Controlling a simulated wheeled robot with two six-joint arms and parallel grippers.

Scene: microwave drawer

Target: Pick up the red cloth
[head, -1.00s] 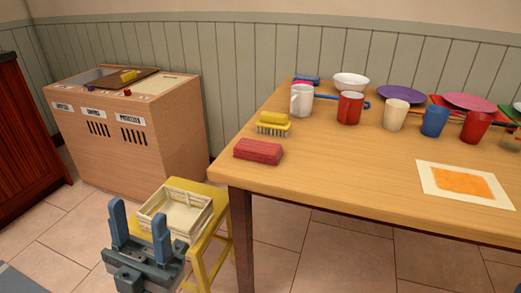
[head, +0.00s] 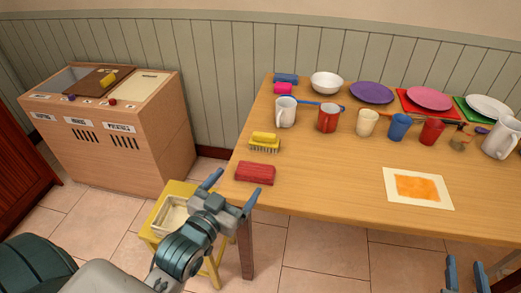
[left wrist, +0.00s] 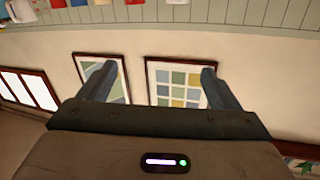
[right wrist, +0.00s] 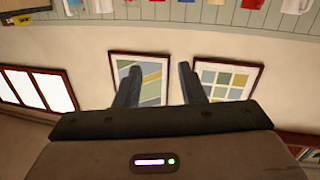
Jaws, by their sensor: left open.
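The red cloth (head: 255,173), a folded block shape, lies on the front left corner of the wooden table (head: 330,205) in the head view. My left gripper (head: 232,187) is open and empty at the table's left front corner, close in front of the cloth in the picture. I cannot tell its height against the tabletop. The left wrist view shows its fingers (left wrist: 153,88) apart with nothing between them. My right gripper (head: 466,270) is at the lower right, below the table's front edge in the picture. Its fingers (right wrist: 158,90) are apart and empty in the right wrist view.
A yellow brush (head: 264,142) lies just behind the cloth, with a white mug (head: 286,112) beyond. Several cups and plates fill the back. An orange-and-cream sheet (head: 418,188) lies at right. A yellow stool (head: 153,212) with a cream crate stands left of the table, near my left arm.

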